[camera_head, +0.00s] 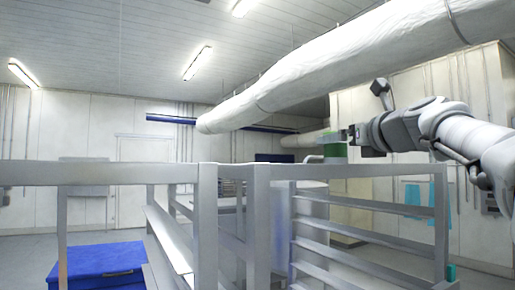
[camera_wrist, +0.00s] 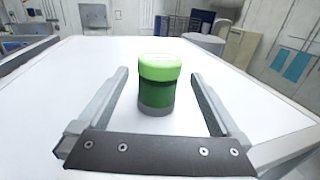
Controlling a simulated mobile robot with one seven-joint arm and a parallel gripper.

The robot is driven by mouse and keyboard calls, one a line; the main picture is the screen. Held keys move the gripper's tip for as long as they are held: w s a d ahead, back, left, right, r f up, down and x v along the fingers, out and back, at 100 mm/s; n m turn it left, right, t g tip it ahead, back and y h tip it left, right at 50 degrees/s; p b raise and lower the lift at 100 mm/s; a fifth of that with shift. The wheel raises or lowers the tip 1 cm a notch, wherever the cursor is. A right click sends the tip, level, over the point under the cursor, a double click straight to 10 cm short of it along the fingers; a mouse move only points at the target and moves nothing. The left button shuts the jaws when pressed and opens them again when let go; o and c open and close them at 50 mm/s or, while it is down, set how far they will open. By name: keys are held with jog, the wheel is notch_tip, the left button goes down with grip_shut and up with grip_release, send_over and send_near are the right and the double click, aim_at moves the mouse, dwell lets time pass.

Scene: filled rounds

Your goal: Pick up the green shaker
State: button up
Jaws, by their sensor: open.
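The green shaker (camera_wrist: 158,84) stands upright on a white tabletop (camera_wrist: 70,75) in the wrist view. It has a light green lid, a dark green body and a grey base. My gripper (camera_wrist: 158,86) is open, with one finger on each side of the shaker and a gap on both sides.
A grey metal rack (camera_head: 258,215) with slatted shelves stands in front of me. A blue box (camera_head: 100,265) is at the lower left. The tabletop around the shaker is clear. A grey round object (camera_wrist: 204,42) is beyond it.

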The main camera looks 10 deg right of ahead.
jog(key=shift+w+a, duration=0.15)
jog(key=shift+w, duration=0.6)
jog(key=shift+w+a, duration=0.1)
jog(key=shift+w, duration=0.65)
jog(key=shift+c, duration=0.2)
jog(key=c, duration=1.5)
